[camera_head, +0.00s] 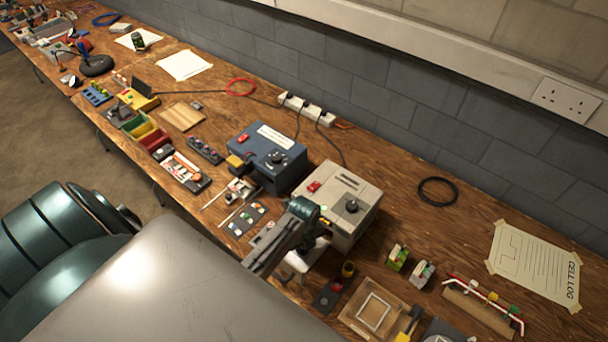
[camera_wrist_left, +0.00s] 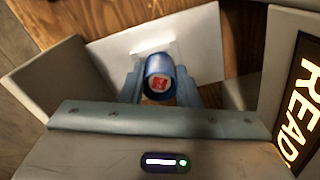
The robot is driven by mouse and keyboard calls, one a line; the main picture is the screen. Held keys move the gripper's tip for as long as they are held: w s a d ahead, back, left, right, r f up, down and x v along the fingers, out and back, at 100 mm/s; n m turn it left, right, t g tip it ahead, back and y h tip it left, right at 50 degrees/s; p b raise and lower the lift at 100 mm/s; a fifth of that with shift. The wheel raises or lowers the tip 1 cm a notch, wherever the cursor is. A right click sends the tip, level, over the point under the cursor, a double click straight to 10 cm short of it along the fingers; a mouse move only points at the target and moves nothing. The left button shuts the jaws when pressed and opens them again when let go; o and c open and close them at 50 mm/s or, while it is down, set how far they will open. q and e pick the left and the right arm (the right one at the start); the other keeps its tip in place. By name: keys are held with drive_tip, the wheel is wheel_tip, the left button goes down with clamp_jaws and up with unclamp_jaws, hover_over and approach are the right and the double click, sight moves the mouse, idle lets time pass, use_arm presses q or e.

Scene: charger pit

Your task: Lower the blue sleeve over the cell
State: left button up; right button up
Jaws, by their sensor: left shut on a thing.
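In the left wrist view, my left gripper (camera_wrist_left: 161,90) is shut on a blue sleeve (camera_wrist_left: 153,66), with one finger on each side of it. I look into the sleeve's open end. A red face with a pale mark, which looks like the cell (camera_wrist_left: 160,85), shows inside the ring. How deep the cell sits in the sleeve cannot be told. A white plate (camera_wrist_left: 203,45) lies behind the sleeve. In the head view, my left gripper (camera_head: 316,232) is beside the beige box (camera_head: 343,200); its fingertips and the sleeve are hard to make out. My right gripper is not in view.
A blue-grey box (camera_head: 265,155) stands left of the beige one. Small parts and a wooden tray (camera_head: 372,312) lie along the front edge. A lit display (camera_wrist_left: 302,85) and pale panels crowd the sleeve. The bench is freer around the black cable ring (camera_head: 437,191).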

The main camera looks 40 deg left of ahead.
use_arm(q)
drive_tip(key=shift+f, duration=0.1)
idle(0.5)
drive_tip(key=o, duration=1)
drive_tip(key=shift+r+p, duration=0.5)
drive_tip(key=shift+r, duration=0.15)
drive_tip(key=shift+r+p, duration=0.45)
drive_tip(key=shift+r, duration=2.4)
